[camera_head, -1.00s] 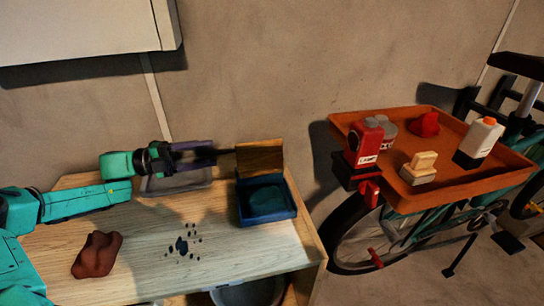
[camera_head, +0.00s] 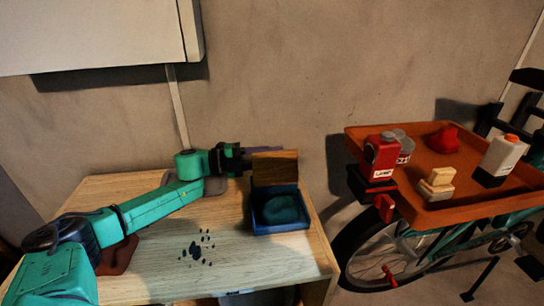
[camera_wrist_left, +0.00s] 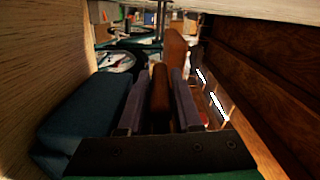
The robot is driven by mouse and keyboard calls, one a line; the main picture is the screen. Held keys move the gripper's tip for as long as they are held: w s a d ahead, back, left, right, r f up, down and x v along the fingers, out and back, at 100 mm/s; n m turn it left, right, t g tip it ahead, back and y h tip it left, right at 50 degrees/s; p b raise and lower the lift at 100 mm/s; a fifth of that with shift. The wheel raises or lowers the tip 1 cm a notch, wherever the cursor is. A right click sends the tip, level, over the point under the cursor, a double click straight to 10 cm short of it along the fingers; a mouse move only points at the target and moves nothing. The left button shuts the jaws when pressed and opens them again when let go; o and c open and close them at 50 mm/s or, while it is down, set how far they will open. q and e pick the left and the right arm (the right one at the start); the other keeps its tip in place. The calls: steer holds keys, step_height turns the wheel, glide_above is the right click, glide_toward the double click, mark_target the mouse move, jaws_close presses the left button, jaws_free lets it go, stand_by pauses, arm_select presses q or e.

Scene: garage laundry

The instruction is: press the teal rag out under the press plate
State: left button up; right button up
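The teal rag (camera_head: 281,209) lies as a dark, rounded lump inside the blue tray (camera_head: 280,230) on the wooden bench. The brown wooden press plate (camera_head: 275,169) stands upright at the tray's back edge, above the rag and not on it. My left gripper (camera_head: 262,151) is at the top left of the plate, its fingers partly hidden behind it. In the left wrist view, its two grey-purple fingers (camera_wrist_left: 160,105) lie close on both sides of a brown bar (camera_wrist_left: 160,88), which looks like the plate's handle. My right gripper is not in view.
Dark drops (camera_head: 197,247) spot the bench (camera_head: 170,270) left of the tray. A dark red lump (camera_head: 118,257) is partly hidden by my left arm. An orange tray (camera_head: 420,155) with several items sits on a bicycle at the right. A white cabinet (camera_head: 90,35) hangs above left.

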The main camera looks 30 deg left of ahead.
arm_select(q)
jaws_close()
stand_by(1.2)
